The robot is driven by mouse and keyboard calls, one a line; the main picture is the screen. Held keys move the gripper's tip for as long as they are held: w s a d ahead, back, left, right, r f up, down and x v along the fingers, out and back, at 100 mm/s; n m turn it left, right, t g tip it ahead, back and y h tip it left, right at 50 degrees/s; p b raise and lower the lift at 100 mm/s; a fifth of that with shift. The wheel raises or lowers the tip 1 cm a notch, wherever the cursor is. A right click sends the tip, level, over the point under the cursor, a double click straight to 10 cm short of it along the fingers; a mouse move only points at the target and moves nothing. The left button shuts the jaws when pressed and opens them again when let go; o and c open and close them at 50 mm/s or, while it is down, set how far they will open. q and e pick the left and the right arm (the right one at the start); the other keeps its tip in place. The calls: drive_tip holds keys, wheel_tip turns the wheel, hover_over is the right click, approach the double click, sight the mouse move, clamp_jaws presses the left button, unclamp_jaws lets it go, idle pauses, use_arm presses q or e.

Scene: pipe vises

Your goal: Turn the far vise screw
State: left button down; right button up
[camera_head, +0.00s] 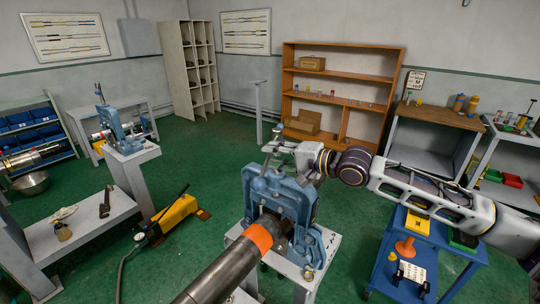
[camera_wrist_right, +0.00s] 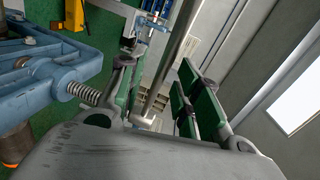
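Two blue pipe vises show in the head view. One vise (camera_head: 120,130) stands farther back at the left on a grey pedestal, with its screw (camera_head: 100,93) upright on top. The other vise (camera_head: 285,198) stands nearer, in the centre, around a dark pipe (camera_head: 222,270) with an orange band. My right gripper (camera_head: 274,150) is at the top of this nearer vise. In the right wrist view its green-padded fingers (camera_wrist_right: 158,95) stand apart, with a silver rod (camera_wrist_right: 175,60) showing between them; contact cannot be told. The nearer vise's blue body (camera_wrist_right: 60,65) is at the left there. My left gripper is out of view.
A yellow pump (camera_head: 172,213) with a hose lies on the green floor left of the nearer vise. A blue cart (camera_head: 455,255) stands at the right under my right arm. A grey bench (camera_head: 85,220) is at the left. Shelves (camera_head: 290,80) line the back wall.

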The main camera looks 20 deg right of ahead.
drive_tip(key=shift+x, duration=0.9)
clamp_jaws()
